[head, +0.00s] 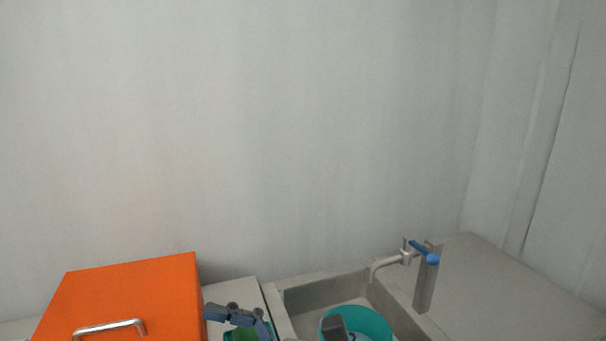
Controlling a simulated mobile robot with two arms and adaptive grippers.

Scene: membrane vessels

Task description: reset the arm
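Grey-blue gripper parts, which look like my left gripper (240,318), show at the bottom edge, left of the sink. A green and teal item (243,334) shows just below them, mostly cut off; I cannot tell whether they touch it. A dark grey part, which looks like my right gripper (335,327), shows in front of a teal round vessel (370,323) in the sink. The frame cuts off both grippers, so their opening and any hold are hidden.
An orange box (140,295) with a metal handle (110,328) stands at the lower left. The sink (320,292) has a tap (393,258) with a blue lever (425,252) at its right. The counter to the right (500,290) is bare. A plain grey wall (280,130) fills the back.

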